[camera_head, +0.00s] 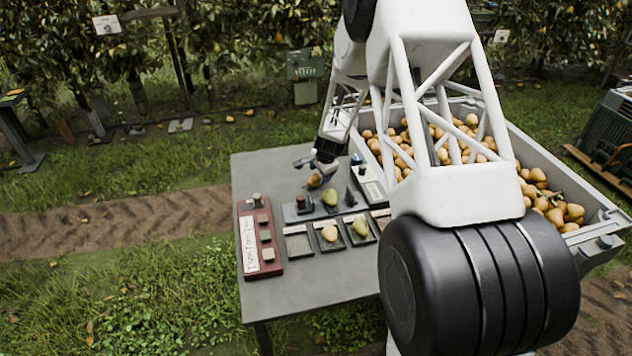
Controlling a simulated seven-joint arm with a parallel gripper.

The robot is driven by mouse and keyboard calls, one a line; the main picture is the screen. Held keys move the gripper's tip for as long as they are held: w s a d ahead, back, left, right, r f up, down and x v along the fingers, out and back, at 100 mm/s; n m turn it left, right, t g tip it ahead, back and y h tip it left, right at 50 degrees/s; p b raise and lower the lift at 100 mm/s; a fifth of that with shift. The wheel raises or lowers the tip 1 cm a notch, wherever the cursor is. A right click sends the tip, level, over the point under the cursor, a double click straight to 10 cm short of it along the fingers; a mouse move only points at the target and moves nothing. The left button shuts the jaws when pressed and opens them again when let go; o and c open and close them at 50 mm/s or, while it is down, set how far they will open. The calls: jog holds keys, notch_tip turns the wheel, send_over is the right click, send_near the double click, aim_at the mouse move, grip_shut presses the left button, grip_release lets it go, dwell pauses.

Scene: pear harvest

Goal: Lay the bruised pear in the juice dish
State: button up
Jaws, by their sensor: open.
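A brownish-yellow pear (314,181) is right at the fingertips of my gripper (313,171), above the back of the grey table. My gripper is open; whether its fingers touch the pear is too small to tell. This pear looks darker than the others, but I cannot make out a bruise. A green pear (330,197) sits just to its right on a dark grey strip. Small square dishes stand in a row in front: the left dish (298,254) is empty, the middle dish holds a yellow pear (330,233), the right one a green pear (360,227). Which is the juice dish is unclear.
A red board (246,205) with grey blocks and a white label lies at the table's left. Dark upright pieces (350,196) stand near the pears. A large grey bin (545,172) full of pears is at the right. The table's front (310,292) is clear. My arm hides the table's right side.

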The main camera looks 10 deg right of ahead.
aim_at(319, 176)
jog(key=shift+x, duration=1.7)
jog(key=shift+s, duration=0.1)
jog(key=c, duration=0.8)
jog(key=shift+o, duration=0.2)
jog(key=shift+r, duration=4.95)
